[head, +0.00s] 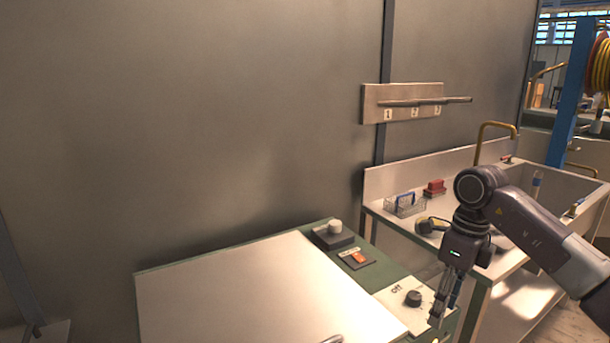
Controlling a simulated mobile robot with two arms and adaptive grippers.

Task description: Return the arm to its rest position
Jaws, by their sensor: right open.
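My right arm comes in from the right edge in the head view and bends down at its wrist. My right gripper (441,299) points downward, open, with nothing seen between its fingers. It shows in front of the right edge of the green-framed machine (157,275), close to a black knob (413,298) in the picture. Whether it touches anything there cannot be told. My left gripper is not in view.
The machine's pale lid (250,295) is closed; an orange switch (359,257) sits behind it. A sink bench with a brass tap (492,128), wire basket (404,205) and red block (434,187) stands right. A numbered wall rack (402,103) hangs above. The left wall is bare.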

